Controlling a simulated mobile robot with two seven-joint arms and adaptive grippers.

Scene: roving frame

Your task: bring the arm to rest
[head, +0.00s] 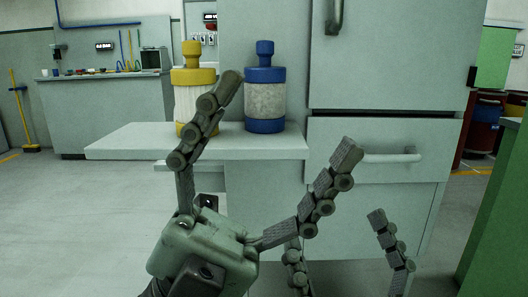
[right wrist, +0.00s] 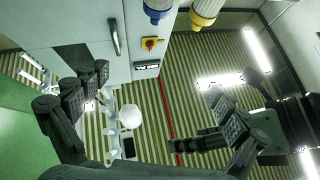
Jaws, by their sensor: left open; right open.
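My left gripper (head: 288,119) is open in the head view, its two jointed fingers spread wide with nothing between them. One fingertip overlaps the space between a yellow-and-white bottle (head: 186,103) and a blue-and-grey bottle (head: 265,106); I cannot tell how far it is from them. Both bottles stand upright on a pale shelf (head: 120,147). My right gripper (head: 335,231) is open and empty, low in front of the cabinet; its base is out of view. The right wrist view shows its spread fingers (right wrist: 155,95), with the bottle ends at the top edge.
A tall pale cabinet (head: 395,60) with a drawer (head: 345,180) and bar handle (head: 392,157) stands behind the grippers. A green panel (head: 500,220) is close at right. A workbench (head: 105,105) stands far left.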

